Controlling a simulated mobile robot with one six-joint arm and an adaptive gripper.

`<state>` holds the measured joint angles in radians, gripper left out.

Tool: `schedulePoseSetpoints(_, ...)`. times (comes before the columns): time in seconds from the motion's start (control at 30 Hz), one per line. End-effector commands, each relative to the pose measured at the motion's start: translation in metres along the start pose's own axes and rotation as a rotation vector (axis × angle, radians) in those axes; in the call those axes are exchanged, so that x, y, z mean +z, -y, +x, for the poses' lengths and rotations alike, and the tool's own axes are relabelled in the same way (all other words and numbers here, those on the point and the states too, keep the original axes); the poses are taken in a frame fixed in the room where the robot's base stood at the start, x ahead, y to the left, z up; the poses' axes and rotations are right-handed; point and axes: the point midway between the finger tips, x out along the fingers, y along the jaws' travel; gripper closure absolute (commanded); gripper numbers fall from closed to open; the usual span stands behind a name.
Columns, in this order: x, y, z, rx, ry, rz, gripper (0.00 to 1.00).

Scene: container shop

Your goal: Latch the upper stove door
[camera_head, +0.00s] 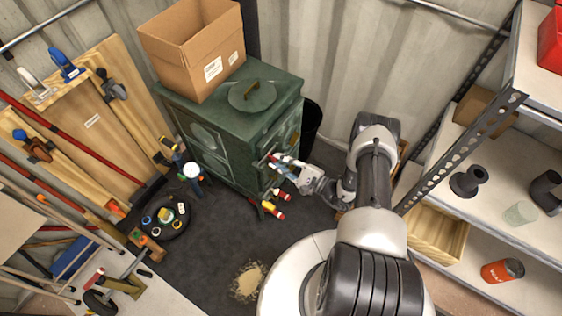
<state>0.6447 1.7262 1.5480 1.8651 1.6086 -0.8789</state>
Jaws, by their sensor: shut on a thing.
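The dark green stove (215,140) stands at the back, with its front face turned to the right. The upper stove door (284,138) is on that face, seen at a steep angle. I cannot tell whether it is fully closed. My gripper (275,161) is at the door's lower near side, shut on a small handle with red on it. The fingers and the handle overlap in the view, so the latch itself is mostly hidden. Red and yellow handles (271,209) show lower on the stove, below my gripper.
An open cardboard box (193,45) sits on the stove top beside a round lid (252,95). Tools lean on boards (105,130) at the left. A round dark tray (160,226) with small items is on the floor. Metal shelving (505,170) stands close at the right.

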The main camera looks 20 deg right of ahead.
Motion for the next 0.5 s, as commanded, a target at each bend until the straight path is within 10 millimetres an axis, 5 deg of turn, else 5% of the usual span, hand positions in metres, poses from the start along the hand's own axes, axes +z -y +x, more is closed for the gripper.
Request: schedulePoseSetpoints(0.5,-0.0039,-0.0015,0.0002,-0.002,-0.002,-0.091,1.00)
